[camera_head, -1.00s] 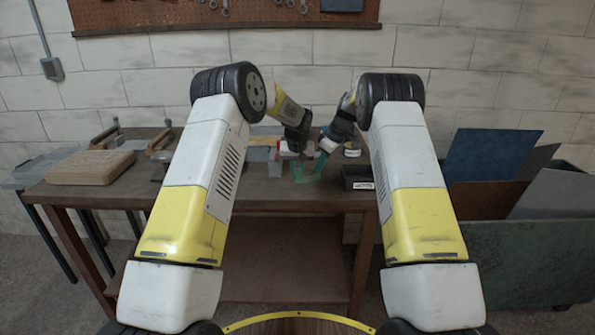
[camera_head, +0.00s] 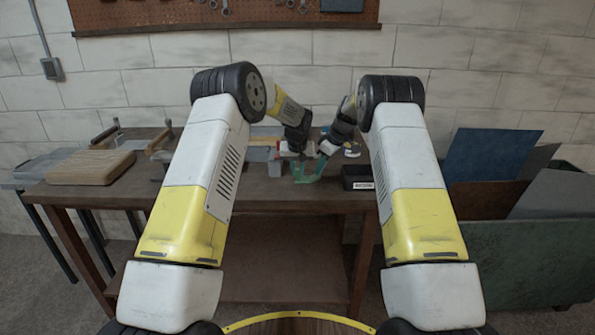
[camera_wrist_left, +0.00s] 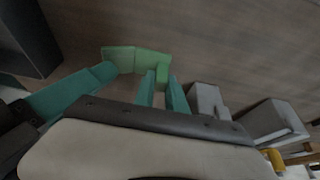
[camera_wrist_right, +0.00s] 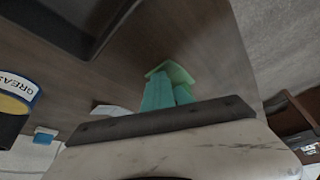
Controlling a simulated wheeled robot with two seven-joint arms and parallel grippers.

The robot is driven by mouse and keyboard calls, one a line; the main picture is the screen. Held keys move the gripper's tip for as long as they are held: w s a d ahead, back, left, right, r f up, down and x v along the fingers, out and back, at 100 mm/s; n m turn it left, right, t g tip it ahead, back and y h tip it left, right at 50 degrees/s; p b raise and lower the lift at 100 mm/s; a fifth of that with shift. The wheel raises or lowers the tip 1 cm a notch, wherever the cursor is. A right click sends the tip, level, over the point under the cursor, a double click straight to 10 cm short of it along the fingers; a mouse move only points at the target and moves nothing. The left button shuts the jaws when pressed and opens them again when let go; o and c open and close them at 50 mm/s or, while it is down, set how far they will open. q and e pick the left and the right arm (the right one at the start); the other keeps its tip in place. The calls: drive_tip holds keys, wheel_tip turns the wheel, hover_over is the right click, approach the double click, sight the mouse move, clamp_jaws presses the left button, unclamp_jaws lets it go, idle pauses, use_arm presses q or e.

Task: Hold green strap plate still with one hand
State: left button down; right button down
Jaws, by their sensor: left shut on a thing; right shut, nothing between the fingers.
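The green strap plate (camera_wrist_left: 120,58) is a small bent light-green piece in the left wrist view, above the dark bench top. My left gripper (camera_wrist_left: 161,78) has teal fingers closed on its right end. My right gripper's teal fingers (camera_wrist_right: 166,84) are shut with nothing between them. Their tips are at the plate's other end in the left wrist view; I cannot tell whether they touch it. The plate also shows beyond the fingertips in the right wrist view (camera_wrist_right: 180,73). In the head view the plate is small and mostly hidden by the fingers.
The brown bench (camera_head: 230,197) carries a cardboard-coloured block (camera_head: 90,168) and clamps at the left. A black bin (camera_head: 357,177) stands just right of the grippers. Grey blocks (camera_wrist_left: 207,100) lie near my left gripper. A grease tin (camera_wrist_right: 16,92) stands beside my right gripper.

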drive_tip(key=shift+s+f, duration=0.15)
drive_tip(key=shift+f, duration=0.95)
drive_tip(key=shift+a, duration=0.1)
drive_tip(key=shift+r, duration=4.25)
use_arm(q)
drive_tip(key=c, duration=1.3)
unclamp_jaws()
